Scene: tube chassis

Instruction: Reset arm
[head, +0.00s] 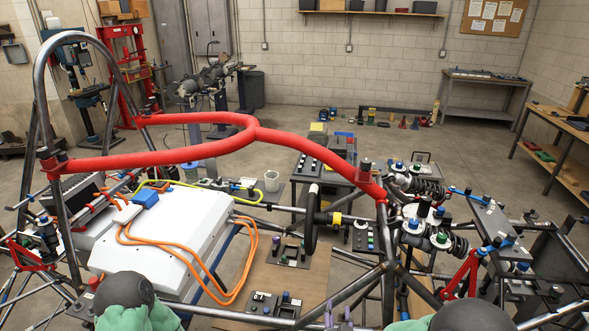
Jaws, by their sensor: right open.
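My right gripper (338,317) shows only as two small purple tips at the bottom edge, right of centre. The tips stand apart with nothing visible between them; the rest of the gripper is cut off. My left gripper is not in view. Rounded dark and green links of my own arms show at the bottom left and bottom right. The tube chassis (345,291) spreads in front of me, with a red Y-shaped tube (205,151) across its top and a grey hoop (41,95) at the left.
A white box (165,235) with orange cables (215,285) fills the left of the frame. Dampers (420,187) and a grey plate (498,230) crowd the right. Small blocks stand on the board (235,321) below. A workbench (560,150) stands far right. Open floor lies behind.

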